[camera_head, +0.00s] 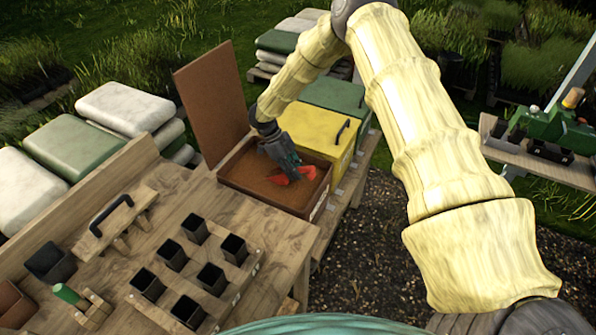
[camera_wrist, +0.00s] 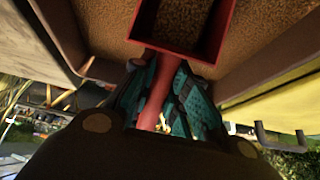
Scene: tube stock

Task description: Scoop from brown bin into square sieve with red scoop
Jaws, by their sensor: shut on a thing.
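The brown bin (camera_head: 262,203) stands open at the far end of the bench, with brown loose material inside. My gripper (camera_head: 290,166) reaches down into it and is shut on the handle of the red scoop (camera_head: 306,173). In the wrist view my gripper's teal fingers (camera_wrist: 160,95) lie on both sides of the red handle. The red scoop (camera_wrist: 224,40) has a square-edged pan with brown material in it. The pan is close to the material in the bin; whether it touches is unclear. I cannot make out a square sieve in either view.
The bin's brown lid (camera_head: 210,95) stands upright behind it. A yellow bin (camera_head: 318,128) and a green bin (camera_head: 335,93) stand beyond. Several black pots (camera_head: 211,278) stand in a holder on the bench. A wooden block with a dark handle (camera_head: 115,217) lies left of them.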

